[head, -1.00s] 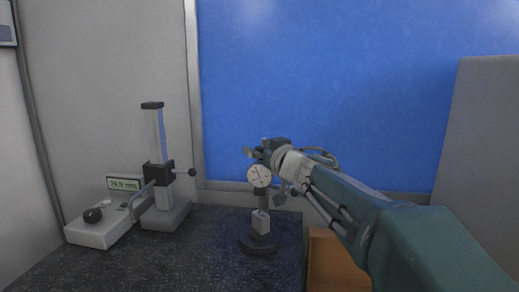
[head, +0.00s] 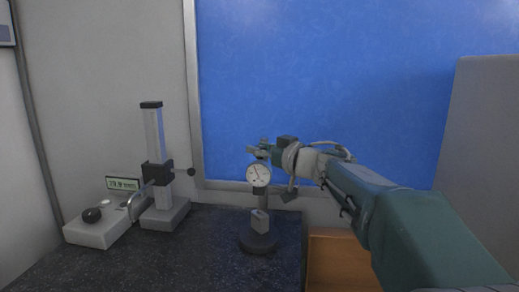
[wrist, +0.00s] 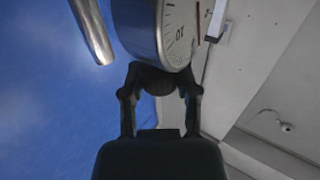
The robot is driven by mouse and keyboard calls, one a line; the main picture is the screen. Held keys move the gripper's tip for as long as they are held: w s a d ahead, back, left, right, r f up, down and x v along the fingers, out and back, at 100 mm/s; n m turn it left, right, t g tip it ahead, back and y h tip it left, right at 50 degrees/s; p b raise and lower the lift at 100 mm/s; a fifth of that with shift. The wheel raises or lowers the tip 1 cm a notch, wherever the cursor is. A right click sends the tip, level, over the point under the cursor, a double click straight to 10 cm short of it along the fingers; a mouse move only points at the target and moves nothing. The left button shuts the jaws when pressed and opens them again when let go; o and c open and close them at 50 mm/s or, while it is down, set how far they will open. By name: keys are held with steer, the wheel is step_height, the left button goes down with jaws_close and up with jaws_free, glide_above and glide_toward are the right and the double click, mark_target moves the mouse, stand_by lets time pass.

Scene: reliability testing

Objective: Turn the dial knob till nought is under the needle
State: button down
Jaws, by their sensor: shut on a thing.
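The dial gauge (head: 259,174) has a round white face with a thin dark needle. It is mounted on a small stand (head: 258,241) on the dark table. The needle points up and slightly left; the scale numbers are too small to read in the head view. In the wrist view the dial (wrist: 178,30) shows part of its face and its metal rim, cut off at the top. My gripper (head: 262,151) is at the top edge of the dial. In the wrist view my gripper (wrist: 160,76) is shut on a dark part at the dial's rim, seemingly the knob, mostly hidden between the fingers.
A height gauge (head: 153,165) on a pale base and a grey box (head: 95,226) with a black knob stand left on the dark table (head: 190,262). A small display (head: 123,184) is behind the box. An orange-brown box (head: 335,265) is right. A blue panel (head: 330,80) closes the back.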

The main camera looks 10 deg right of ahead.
steer(key=shift+n+g+y, duration=2.2)
steer(key=shift+g+y, duration=0.1)
steer(key=shift+y, duration=0.2)
steer(key=shift+r+g, duration=0.1)
steer(key=shift+g, duration=0.2)
steer(key=shift+c, duration=1.7)
jaws_free()
steer(key=v, duration=1.2)
steer(key=shift+w+f, duration=0.15)
steer(key=shift+f, duration=0.15)
